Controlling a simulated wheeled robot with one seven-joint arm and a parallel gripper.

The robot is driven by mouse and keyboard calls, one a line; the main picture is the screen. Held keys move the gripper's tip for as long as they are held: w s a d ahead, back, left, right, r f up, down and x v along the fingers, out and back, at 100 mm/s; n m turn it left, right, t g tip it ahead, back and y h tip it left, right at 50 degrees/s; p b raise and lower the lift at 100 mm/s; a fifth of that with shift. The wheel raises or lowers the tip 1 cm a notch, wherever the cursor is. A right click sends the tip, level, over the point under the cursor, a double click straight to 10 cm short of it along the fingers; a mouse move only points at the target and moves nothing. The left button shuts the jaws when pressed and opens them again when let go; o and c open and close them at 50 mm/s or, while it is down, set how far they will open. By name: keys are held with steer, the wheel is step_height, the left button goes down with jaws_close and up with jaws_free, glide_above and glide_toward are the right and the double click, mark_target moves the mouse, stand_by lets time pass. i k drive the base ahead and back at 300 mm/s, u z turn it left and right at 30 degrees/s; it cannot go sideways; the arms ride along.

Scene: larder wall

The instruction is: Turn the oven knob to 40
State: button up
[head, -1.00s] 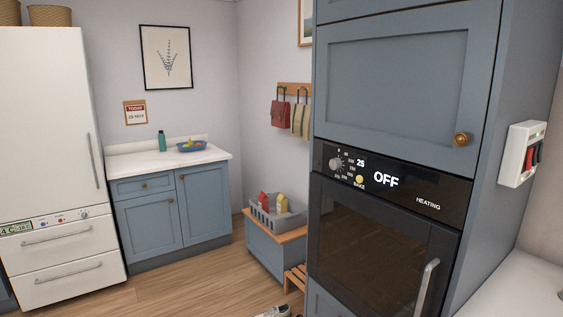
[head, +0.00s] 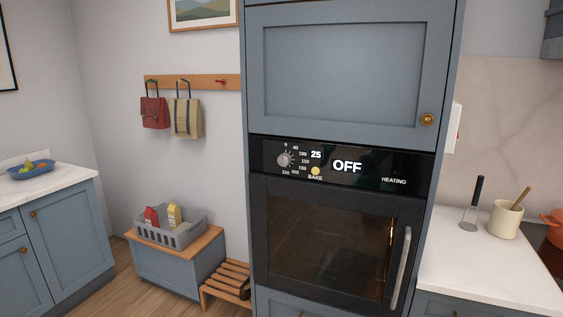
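The oven (head: 325,240) is built into a tall blue cabinet right of centre in the head view. Its black control panel (head: 420,172) runs above the glass door. The round grey oven knob (head: 284,160) sits at the panel's left, ringed by small white numbers, with 0 and 40 near its top. Its exact setting is too small to read. The display (head: 347,167) reads 25 and OFF, with HEATING at the right. The oven door is shut. My gripper is not in view.
A blue bench (head: 165,265) with a grey crate (head: 180,235) and a slatted wooden rack (head: 225,280) stand left of the oven. A white worktop (head: 480,265) with a utensil pot (head: 505,222) is at the right. The oven door handle (head: 399,270) sticks out.

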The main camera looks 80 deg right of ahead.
mark_target(284, 160)
steer(key=z, duration=0.8)
steer(key=i, duration=0.95)
steer(key=z, duration=0.9)
